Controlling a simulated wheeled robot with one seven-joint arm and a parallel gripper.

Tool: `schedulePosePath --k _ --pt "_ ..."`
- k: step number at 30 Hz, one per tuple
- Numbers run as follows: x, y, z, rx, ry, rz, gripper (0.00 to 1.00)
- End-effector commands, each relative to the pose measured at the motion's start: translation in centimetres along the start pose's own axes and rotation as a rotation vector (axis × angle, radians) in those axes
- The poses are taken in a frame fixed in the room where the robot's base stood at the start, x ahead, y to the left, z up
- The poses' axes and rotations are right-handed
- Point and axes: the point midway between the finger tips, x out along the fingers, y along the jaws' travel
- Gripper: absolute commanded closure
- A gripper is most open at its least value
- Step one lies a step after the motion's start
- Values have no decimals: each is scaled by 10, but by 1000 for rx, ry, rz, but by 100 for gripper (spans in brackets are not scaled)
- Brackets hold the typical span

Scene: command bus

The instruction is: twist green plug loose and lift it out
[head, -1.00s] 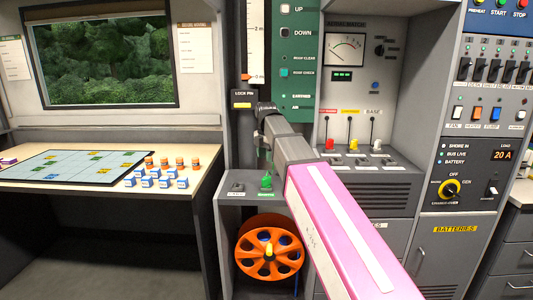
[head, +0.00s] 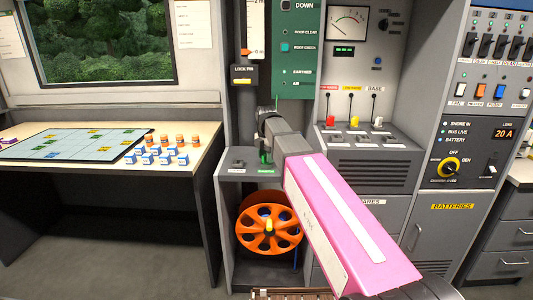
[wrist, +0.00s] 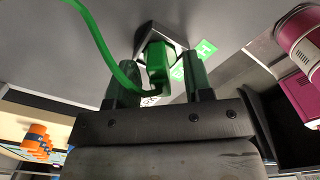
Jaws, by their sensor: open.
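The green plug (wrist: 158,64) sits in a dark square socket (wrist: 150,40) in the wrist view. A green cable (wrist: 98,35) curves from the upper left to it. My gripper (wrist: 160,80) is open, with one dark finger on each side of the plug. Gaps show between fingers and plug, and I cannot tell whether either touches. In the head view, my gripper (head: 265,148) points down over the grey ledge, and the plug (head: 265,170) is mostly hidden behind it.
An orange cable reel (head: 268,229) sits in the recess below the ledge (head: 238,165). Three coloured levers stand on a console (head: 365,145) to the right. A desk (head: 190,180) with a map board (head: 72,146) and small blocks is at the left.

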Motion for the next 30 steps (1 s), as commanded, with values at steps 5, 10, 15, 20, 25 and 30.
schedulePosePath --k 5,10,15,20,25,30 --pt "0 0 0 0 0 0 53" --pt "0 0 0 0 0 0 99" --pt "0 0 0 -5 0 0 100" --pt "0 0 0 -124 0 0 100" --pt "0 0 0 -292 0 0 100" --pt "0 0 0 -352 0 0 100"
